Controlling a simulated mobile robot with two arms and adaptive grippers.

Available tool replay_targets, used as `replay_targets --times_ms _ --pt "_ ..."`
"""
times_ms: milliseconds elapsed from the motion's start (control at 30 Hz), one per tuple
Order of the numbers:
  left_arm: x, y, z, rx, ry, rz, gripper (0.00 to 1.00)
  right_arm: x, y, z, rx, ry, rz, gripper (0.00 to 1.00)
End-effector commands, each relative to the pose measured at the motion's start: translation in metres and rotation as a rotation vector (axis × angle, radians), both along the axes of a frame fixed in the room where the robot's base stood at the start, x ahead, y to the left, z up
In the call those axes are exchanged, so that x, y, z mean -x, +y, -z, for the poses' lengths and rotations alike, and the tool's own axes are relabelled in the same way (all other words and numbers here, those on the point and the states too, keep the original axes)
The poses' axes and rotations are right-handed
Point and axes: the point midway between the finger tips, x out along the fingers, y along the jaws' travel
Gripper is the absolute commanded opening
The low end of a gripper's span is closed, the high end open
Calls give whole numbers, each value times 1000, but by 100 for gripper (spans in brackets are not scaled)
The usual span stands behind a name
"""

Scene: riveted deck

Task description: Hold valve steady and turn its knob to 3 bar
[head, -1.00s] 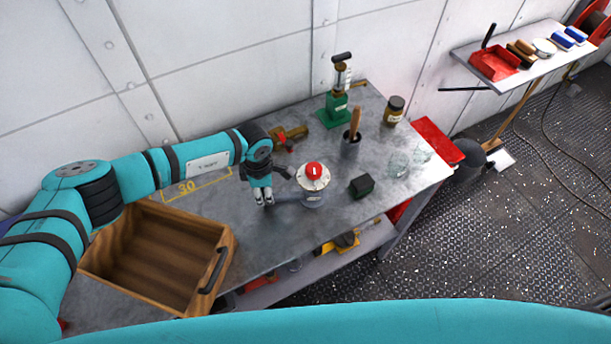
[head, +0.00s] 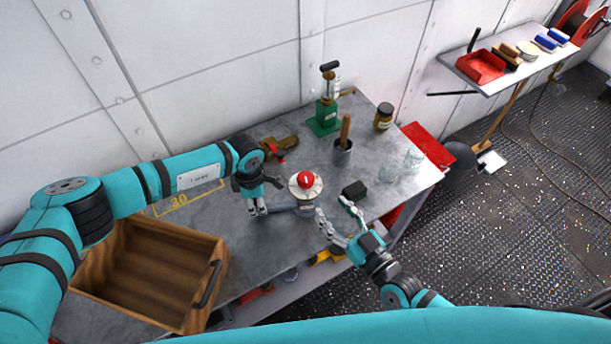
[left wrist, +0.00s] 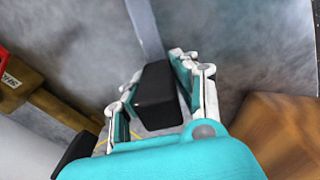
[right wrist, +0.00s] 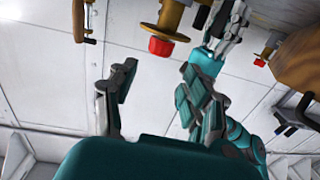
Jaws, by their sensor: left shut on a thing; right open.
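The valve (head: 307,208) stands on the grey bench, with a red knob (head: 306,179) on a pale round dial. The knob has a small white mark; the dial's figures are too small to read. A grey bar runs from the valve to my left gripper (head: 257,210). In the left wrist view my left gripper (left wrist: 155,92) is shut on a black grip (left wrist: 158,88) at the bar's end. My right gripper (head: 333,207) is open and empty, close to the valve's front right, apart from the knob. In the right wrist view its fingers (right wrist: 160,95) are spread with nothing between them.
A dark block (head: 354,189) lies close beyond the right fingers. A brass piece with red (head: 282,147) lies behind the valve.

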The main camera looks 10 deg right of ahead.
Motion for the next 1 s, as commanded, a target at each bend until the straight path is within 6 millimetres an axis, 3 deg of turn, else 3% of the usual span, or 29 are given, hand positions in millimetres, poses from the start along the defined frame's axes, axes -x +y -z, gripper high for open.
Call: replay_targets --times_ms 400,600,1000 --pt "0 -1 0 1 0 1 0 -68 35 -1 -3 -3 1 49" --pt "0 0 0 1 0 1 0 -93 48 0 0 -1 1 49" --pt "0 0 0 1 -1 0 0 -103 53 1 0 2 0 49"
